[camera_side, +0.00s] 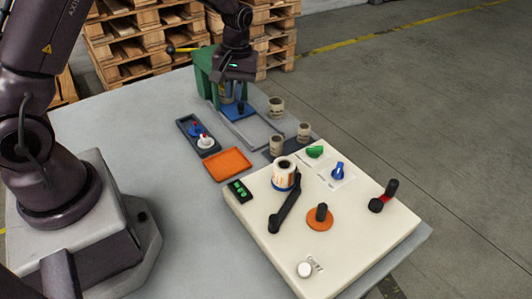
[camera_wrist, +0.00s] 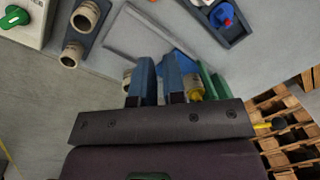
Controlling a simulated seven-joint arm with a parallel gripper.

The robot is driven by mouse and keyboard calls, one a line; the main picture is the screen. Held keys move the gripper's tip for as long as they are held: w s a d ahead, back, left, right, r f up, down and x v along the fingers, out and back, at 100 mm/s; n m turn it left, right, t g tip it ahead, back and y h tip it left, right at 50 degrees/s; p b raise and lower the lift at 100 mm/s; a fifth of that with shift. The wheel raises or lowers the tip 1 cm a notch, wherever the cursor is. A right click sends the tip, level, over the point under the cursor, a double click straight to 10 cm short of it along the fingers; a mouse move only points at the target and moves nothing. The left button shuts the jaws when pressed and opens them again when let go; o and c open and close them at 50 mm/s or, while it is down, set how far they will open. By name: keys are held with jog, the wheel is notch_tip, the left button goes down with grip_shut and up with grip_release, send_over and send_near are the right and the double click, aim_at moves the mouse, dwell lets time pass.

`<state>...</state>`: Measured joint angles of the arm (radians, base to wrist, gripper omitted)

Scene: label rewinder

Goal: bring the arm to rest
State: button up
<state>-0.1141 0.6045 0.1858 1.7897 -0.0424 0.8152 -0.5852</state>
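My gripper (camera_side: 234,99) hangs from my arm at the far end of the table, pointing down just above a blue pad beside a green stand (camera_side: 203,72). In the wrist view its two blue-grey fingers (camera_wrist: 160,62) stand close together with a narrow gap between them, and I see nothing held in it. The cream rewinder base (camera_side: 345,238) is at the front right.
Three beige rolls (camera_side: 276,107) stand near the table's right edge. A dark tray (camera_side: 207,150) holds blue and white pieces with red tops. An orange tray (camera_side: 229,164) and a flat grey tray (camera_side: 258,131) lie nearby. Pallets (camera_side: 130,45) stand behind. The table's left part is clear.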

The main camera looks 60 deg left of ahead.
jog(key=s+d+r+m+t, duration=0.3)
jog(key=s+d+r+m, duration=0.2)
jog(key=s+r, duration=0.4)
jog(key=s+d+r+m+t, duration=0.3)
jog(key=s+d+r+m, duration=0.2)
jog(key=s+r, duration=0.5)
jog(key=shift+s+d+r+h, duration=0.2)
jog(key=shift+d+r+h, duration=0.15)
jog(key=shift+d, duration=0.45)
